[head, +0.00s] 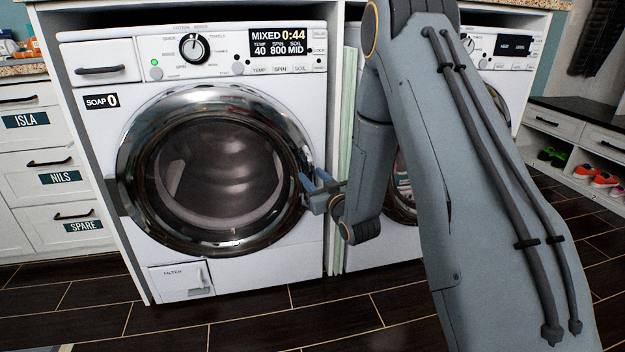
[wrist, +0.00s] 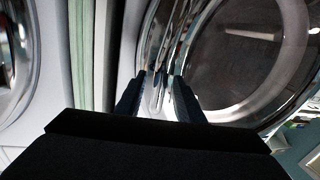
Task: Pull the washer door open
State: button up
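The washer (head: 90,130) is white, and its round door (head: 125,160) has a wide chrome rim and dark glass. The door looks shut in the head view. My gripper (head: 312,190) is at the right edge of the door rim, coming in from the right. In the wrist view, the two dark fingertips of my gripper (wrist: 160,92) stand apart, with a chrome strip, seemingly the door handle (wrist: 159,95), between them. I cannot tell whether the fingers touch it. The door rim (wrist: 150,45) and glass fill the upper right of the wrist view.
A second white machine (head: 400,240) stands to the right, partly behind my arm. Labelled drawers (head: 40,180) are at the left. A shoe bench (head: 575,140) stands at the far right. The dark tiled floor (head: 200,325) in front of the washer is clear.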

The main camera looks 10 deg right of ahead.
jog(key=shift+w, duration=0.35)
grip_shut()
